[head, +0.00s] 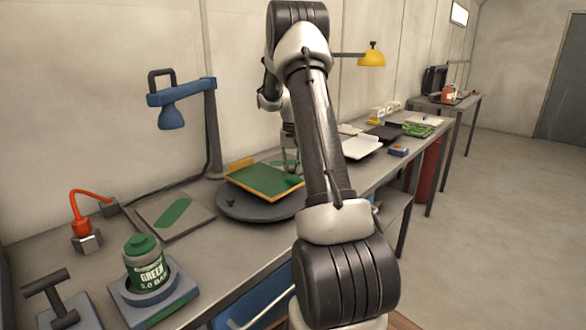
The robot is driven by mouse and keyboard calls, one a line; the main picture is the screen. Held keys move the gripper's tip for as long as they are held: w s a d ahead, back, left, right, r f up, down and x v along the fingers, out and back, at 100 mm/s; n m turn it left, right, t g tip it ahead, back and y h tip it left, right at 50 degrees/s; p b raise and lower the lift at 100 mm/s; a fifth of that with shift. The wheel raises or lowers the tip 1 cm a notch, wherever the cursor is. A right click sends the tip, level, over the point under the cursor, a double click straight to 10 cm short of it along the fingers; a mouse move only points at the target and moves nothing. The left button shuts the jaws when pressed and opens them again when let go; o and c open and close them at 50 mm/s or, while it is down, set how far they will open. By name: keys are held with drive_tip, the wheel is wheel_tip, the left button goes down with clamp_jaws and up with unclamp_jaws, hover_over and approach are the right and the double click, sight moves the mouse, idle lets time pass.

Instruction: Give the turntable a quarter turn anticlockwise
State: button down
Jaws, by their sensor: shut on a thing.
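The turntable (240,209) is a dark grey disc on the long bench, left of my arm. My gripper (291,166) points down at the back right of the turntable, behind the board's right end. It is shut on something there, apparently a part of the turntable. The fingertips are small and partly covered by my own arm, so the exact grip is hard to see. The turntable's right side is hidden by my arm.
A blue lamp (183,100) stands behind the turntable. A grey plate with a green patch (174,214) lies left of it. A green canister (144,262) sits in a blue-grey holder at the front. A white tray (361,147) and small items lie further right. Open floor is at right.

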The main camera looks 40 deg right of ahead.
idle(0.4)
drive_tip(key=c, duration=1.3)
unclamp_jaws()
drive_tip(key=shift+o, duration=0.2)
wheel_tip(320, 180, up, 12)
